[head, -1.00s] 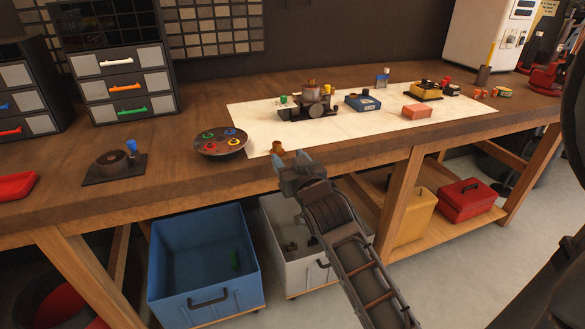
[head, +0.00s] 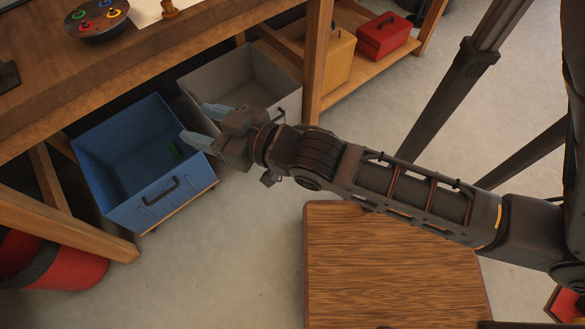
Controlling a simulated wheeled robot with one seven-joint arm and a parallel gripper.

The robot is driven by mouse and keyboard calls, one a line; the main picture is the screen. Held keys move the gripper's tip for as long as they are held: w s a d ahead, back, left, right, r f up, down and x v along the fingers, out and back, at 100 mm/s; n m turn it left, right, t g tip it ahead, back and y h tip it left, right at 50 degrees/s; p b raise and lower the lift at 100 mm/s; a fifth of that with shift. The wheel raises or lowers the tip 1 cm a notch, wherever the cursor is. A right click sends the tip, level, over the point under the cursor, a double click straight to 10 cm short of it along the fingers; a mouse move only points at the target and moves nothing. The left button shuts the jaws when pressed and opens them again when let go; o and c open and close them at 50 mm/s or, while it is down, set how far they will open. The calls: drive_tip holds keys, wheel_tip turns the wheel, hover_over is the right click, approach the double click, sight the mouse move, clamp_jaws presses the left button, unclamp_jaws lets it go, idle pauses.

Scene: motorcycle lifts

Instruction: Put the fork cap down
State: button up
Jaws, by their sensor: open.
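A small copper-brown piece, which looks like the fork cap (head: 169,10), stands on the front edge of the pale mat (head: 146,13) on the workbench, at the top of the head view. My gripper (head: 200,125) is open, with nothing between its two pale blue fingers. It is clear of the bench, in front of it and near the blue and grey bins, well apart from the copper-brown piece.
A blue bin (head: 147,199) and a grey bin (head: 270,90) stand below the bench edge. A round dark tray (head: 97,27) with coloured rings is on the bench. A wooden-topped surface (head: 390,265) is below my arm. Open floor lies right.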

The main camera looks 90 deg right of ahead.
drive_tip(key=s+a+r+n+y, duration=0.1)
drive_tip(key=s+a+y, duration=0.3)
drive_tip(key=s+a, duration=0.4)
drive_tip(key=shift+s+a+n+t, duration=0.25)
drive_tip(key=shift+a+n, duration=0.2)
drive_tip(key=shift+n, duration=0.45)
drive_tip(key=s+a+r+y, duration=0.1)
drive_tip(key=s, duration=0.1)
drive_tip(key=s+a+n+y, duration=0.1)
drive_tip(key=s, duration=0.1)
drive_tip(key=s+a+r, duration=0.1)
drive_tip(key=s, duration=0.1)
drive_tip(key=shift+a+r+n+y, duration=0.1)
drive_tip(key=shift+r+n+y, duration=0.25)
drive_tip(key=shift+n+y, duration=0.05)
drive_tip(key=shift+s+r, duration=0.15)
drive_tip(key=shift+s, duration=0.05)
drive_tip(key=shift+c, duration=0.4)
